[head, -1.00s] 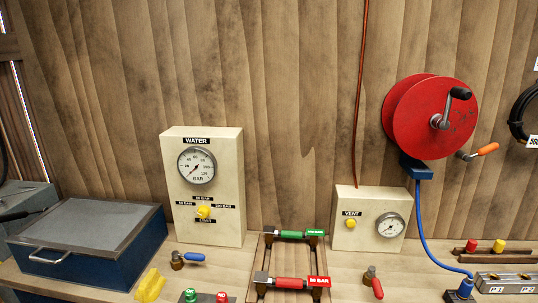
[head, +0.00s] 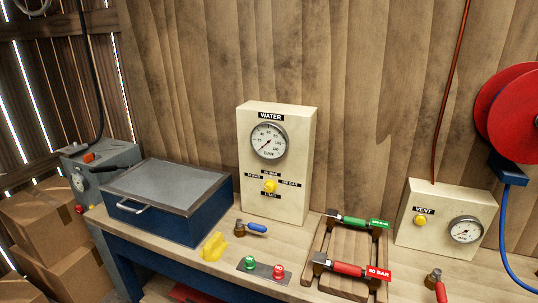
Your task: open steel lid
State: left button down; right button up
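The blue steel box stands at the left end of the workbench in the head view. Its grey steel lid (head: 172,184) lies flat and closed on top. A metal bar handle (head: 132,207) sits at the lid's front left edge. The blue box body (head: 205,220) shows below the lid; its inside is hidden. Neither of my grippers is in view.
A water gauge panel (head: 300,150) stands right of the box. A yellow object (head: 214,246), a blue-handled valve (head: 252,229) and green and red buttons (head: 262,269) lie in front. Cardboard boxes (head: 45,225) and a grey machine (head: 103,165) stand left of the bench.

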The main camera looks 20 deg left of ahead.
aim_at(173, 187)
jog(key=u, duration=1.45)
